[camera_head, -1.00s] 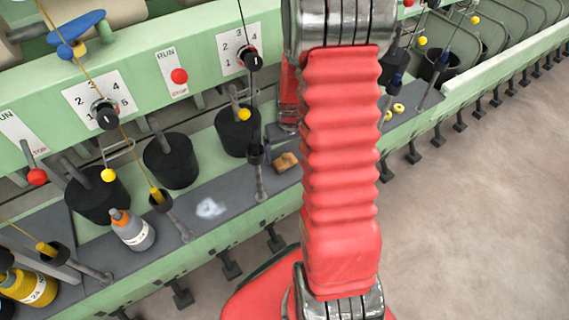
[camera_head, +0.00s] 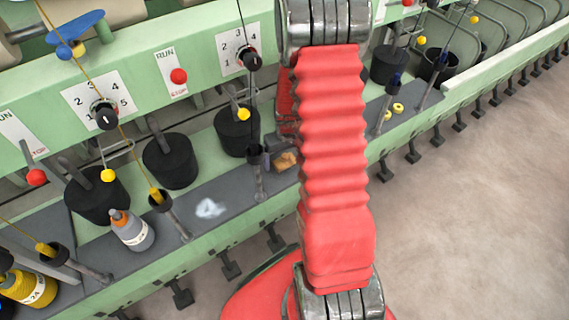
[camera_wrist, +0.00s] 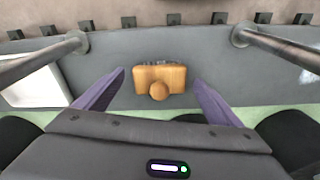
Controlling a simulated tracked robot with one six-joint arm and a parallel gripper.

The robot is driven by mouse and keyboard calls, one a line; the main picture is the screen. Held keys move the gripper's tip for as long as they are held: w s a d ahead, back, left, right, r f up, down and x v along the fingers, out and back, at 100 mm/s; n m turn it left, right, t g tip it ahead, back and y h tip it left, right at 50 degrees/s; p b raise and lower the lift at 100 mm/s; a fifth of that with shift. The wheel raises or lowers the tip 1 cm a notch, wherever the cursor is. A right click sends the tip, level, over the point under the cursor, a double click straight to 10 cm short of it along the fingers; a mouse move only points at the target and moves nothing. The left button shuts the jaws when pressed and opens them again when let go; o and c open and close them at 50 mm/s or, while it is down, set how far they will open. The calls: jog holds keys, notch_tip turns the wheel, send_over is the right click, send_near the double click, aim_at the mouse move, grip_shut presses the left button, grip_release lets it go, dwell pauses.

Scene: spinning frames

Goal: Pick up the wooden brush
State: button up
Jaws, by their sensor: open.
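The wooden brush (camera_wrist: 161,80) lies on the grey ledge in the wrist view, with a light brown block body, a rounded knob facing my gripper and dark bristles along its far side. It also shows in the head view (camera_head: 286,160), partly hidden by my arm and gripper. My gripper (camera_wrist: 160,82) is open, with one purple finger to the left of the brush and one to the right. A gap shows between each finger and the brush, and neither touches it.
Metal posts stand on the ledge left (camera_wrist: 45,58) and right (camera_wrist: 275,45) of the brush. Black cylinders (camera_head: 170,160) line the machine behind the ledge. A grey bottle with an orange cap (camera_head: 132,231) and yellow rings (camera_head: 398,107) are farther along it.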

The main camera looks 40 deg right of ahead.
jog(key=shift+c, duration=0.3)
jog(key=c, duration=1.1)
